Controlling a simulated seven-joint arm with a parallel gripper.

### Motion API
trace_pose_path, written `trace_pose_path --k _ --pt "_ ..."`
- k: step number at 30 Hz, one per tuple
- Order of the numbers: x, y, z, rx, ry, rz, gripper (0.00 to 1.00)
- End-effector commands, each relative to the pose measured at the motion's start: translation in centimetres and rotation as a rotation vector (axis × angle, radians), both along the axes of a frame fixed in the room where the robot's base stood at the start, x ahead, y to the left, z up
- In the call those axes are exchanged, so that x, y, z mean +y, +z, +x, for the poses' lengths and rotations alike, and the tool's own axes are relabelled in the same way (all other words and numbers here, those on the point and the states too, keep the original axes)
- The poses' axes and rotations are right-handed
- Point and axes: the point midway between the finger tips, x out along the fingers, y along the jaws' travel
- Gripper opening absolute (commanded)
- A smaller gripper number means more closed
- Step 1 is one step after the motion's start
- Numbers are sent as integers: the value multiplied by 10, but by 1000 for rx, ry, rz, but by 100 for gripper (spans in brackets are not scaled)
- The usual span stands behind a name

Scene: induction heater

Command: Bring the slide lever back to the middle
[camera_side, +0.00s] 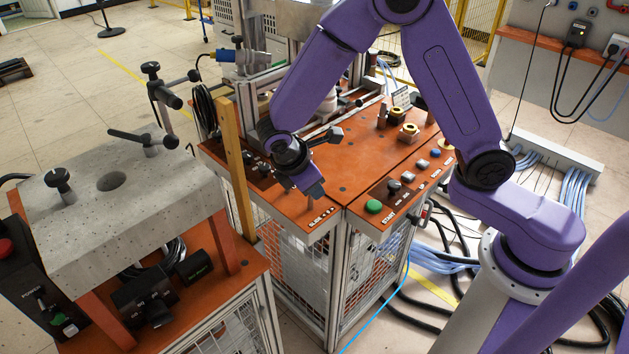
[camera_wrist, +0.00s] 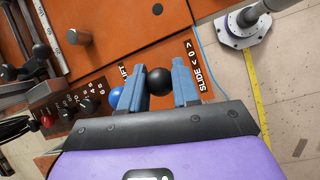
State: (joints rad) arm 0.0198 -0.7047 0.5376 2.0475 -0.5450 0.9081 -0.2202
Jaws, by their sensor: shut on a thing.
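The slide lever's round black knob (camera_wrist: 159,80) sits between the two blue fingers of my gripper (camera_wrist: 160,84) in the wrist view, beside the printed SLIDE label (camera_wrist: 193,66). My gripper is shut on this knob. In the side view my gripper (camera_side: 314,191) reaches down to the front corner of the orange worktop (camera_side: 330,215). It hides the lever there. The lever's shaft is hidden in both views, so its exact tilt cannot be told.
A blue ball knob (camera_wrist: 116,97) lies just left of my left finger in the wrist view, near the LIFT label. A row of small black knobs (camera_wrist: 78,106) is further left. In the side view a green button (camera_side: 374,207) and an upright wooden post (camera_side: 233,170) stand nearby.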

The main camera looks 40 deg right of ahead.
Motion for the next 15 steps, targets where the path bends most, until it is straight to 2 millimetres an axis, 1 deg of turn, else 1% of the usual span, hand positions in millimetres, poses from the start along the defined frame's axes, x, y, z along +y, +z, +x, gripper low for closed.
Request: trace_pose_path --k 6,15 --pt "4 0 0 0 0 -44 0" --pt "4 0 0 0 0 -49 0"
